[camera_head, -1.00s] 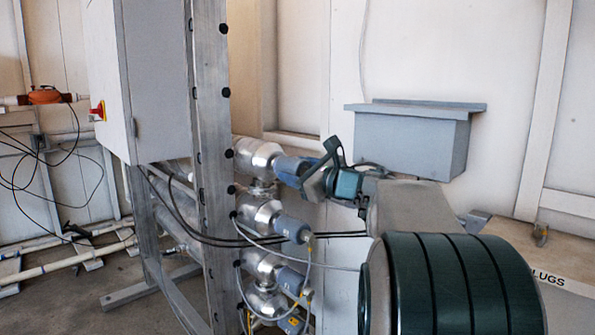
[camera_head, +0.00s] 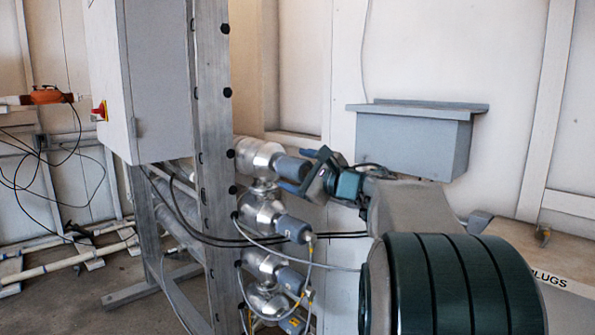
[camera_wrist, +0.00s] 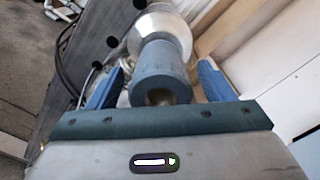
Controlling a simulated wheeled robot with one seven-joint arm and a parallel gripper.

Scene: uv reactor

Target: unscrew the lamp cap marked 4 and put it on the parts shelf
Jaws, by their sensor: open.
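The topmost lamp cap (camera_head: 290,168) is a blue-grey cylinder on the end of a silver lamp housing (camera_head: 256,157). No number is readable on it. In the wrist view the cap (camera_wrist: 163,72) points at my gripper, with a dark hollow in its near end. My gripper (camera_head: 298,170) is open, with one blue finger on each side of the cap. In the wrist view gaps show between the cap and both fingers of my gripper (camera_wrist: 160,85). A grey wall-mounted box with a flat top (camera_head: 415,140) is behind my arm; I cannot tell whether it is the parts shelf.
More capped housings sit below, including a middle cap (camera_head: 293,228) and a lower cap (camera_head: 290,279), with cables looping close by. A metal upright (camera_head: 212,120) and a grey cabinet (camera_head: 165,80) stand left. A bench labelled "LUGS" or similar (camera_head: 570,270) is at right.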

